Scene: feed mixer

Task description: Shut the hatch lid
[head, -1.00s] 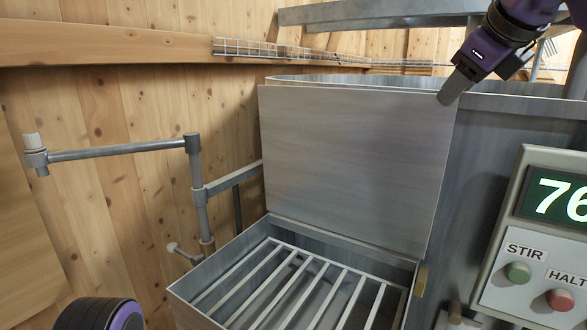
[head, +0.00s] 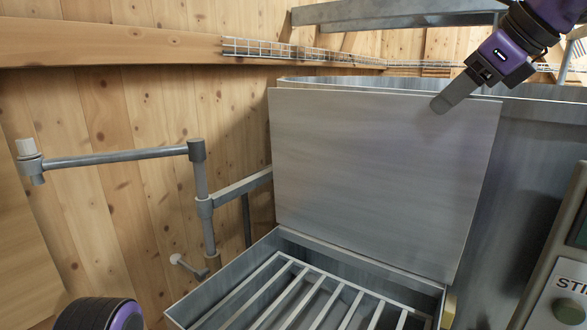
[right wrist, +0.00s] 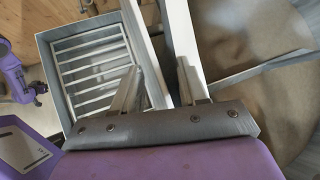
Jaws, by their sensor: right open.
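The hatch lid (head: 380,170) is a flat grey metal plate standing up, open, at the back of the hatch box (head: 290,248). White bars (head: 300,297) form a grate inside the box, also seen in the right wrist view (right wrist: 92,62). My right gripper (head: 440,104) is open at the lid's top edge, right of its middle. One finger shows in front of the lid's near face. In the right wrist view the open fingers (right wrist: 160,85) stand near the lid's pale edge; contact cannot be told. My left gripper is not clearly in view; part of my left arm shows at bottom left.
A grey tank (head: 535,150) stands behind and right of the lid. A control panel (head: 565,285) is at the right edge. A pipe with an arm (head: 120,157) stands left of the box, before the wooden wall. The space above the grate is clear.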

